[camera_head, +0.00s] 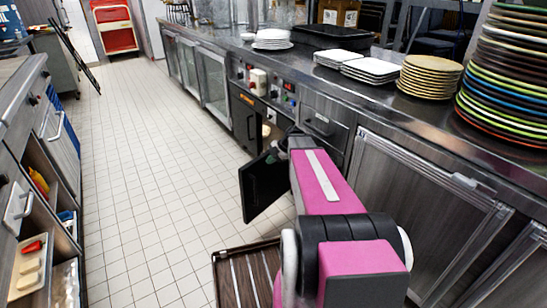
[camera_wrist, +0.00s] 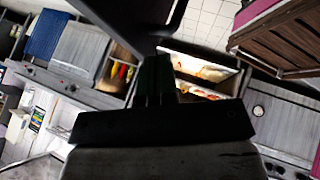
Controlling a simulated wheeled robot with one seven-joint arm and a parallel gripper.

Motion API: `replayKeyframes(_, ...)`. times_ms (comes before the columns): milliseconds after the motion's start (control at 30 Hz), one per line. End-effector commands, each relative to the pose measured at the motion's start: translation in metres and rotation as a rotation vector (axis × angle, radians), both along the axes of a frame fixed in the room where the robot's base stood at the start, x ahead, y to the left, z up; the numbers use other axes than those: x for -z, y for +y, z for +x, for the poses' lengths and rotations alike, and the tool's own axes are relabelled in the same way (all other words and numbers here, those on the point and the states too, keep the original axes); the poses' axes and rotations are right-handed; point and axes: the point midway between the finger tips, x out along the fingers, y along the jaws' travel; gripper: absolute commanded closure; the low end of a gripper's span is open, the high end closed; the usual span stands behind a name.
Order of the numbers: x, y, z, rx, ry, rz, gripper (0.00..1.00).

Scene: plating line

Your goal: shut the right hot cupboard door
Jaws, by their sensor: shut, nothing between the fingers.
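The right hot cupboard door (camera_head: 265,186) is a dark panel that stands open, swung out over the aisle floor in the head view. The cupboard opening (camera_head: 270,118) behind it shows a lit inside with something pale in it. The left hot cupboard door (camera_head: 246,122), with an orange label, is closed. My gripper (camera_wrist: 157,78) is shut and empty in the wrist view. In the head view it is mostly hidden by my pink arm, close to the open door's upper edge. I cannot tell whether it touches the door. A dark edge, likely the door, crosses the top of the wrist view.
The steel counter (camera_head: 300,72) carries white plates (camera_head: 370,70), a tan plate stack (camera_head: 429,77) and tall coloured plates (camera_head: 505,75). A wooden slatted piece (camera_head: 240,277) stands low near my base.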

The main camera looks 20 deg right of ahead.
Motion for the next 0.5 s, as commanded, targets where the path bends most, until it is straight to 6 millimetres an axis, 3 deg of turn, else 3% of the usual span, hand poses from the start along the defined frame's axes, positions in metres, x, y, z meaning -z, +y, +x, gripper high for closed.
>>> replayKeyframes(267, 0.043, 0.03, 0.011, -0.002, 0.003, -0.001, 1.0)
replayKeyframes(500, 0.04, 0.046, 0.037, 0.0, 0.001, 0.0, 1.0)
